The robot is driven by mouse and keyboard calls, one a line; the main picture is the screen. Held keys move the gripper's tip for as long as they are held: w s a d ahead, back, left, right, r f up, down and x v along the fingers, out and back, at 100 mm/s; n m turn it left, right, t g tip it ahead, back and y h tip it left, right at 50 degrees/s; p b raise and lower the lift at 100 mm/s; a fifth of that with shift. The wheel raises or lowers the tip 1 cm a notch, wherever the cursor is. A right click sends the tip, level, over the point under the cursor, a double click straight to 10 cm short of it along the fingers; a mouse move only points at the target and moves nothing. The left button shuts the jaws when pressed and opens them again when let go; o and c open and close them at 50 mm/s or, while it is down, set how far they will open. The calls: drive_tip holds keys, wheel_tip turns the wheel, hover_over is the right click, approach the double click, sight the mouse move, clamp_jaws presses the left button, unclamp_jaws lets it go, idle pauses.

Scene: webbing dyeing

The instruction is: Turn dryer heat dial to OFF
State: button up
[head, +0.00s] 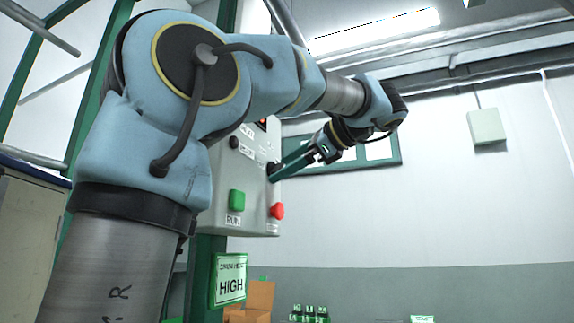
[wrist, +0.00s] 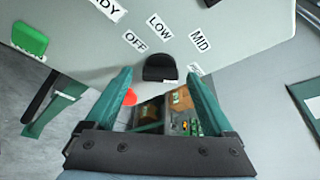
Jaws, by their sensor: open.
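The dryer heat dial is a black knob (wrist: 160,68) on the light grey control panel (wrist: 90,45). OFF (wrist: 134,41), LOW (wrist: 159,25) and MID (wrist: 200,40) labels sit around it, and another label at its right is too blurred to read. I cannot tell which label the dial points to. My gripper (wrist: 158,76) is open, with one green finger on each side of the dial; whether they touch it is unclear. In the head view my gripper (head: 274,172) reaches the right side of the panel (head: 225,165), and its fingers largely hide the dial.
A green RUN button (head: 237,200) and a red button (head: 277,211) are on the panel below the dial. A sign reading HIGH (head: 231,284) hangs below on a green post. Cardboard boxes (head: 262,296) and green bottles (head: 310,313) stand lower down. Open room lies at the right.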

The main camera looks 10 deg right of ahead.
drive_tip(key=shift+c, duration=0.2)
drive_tip(key=c, duration=1.3)
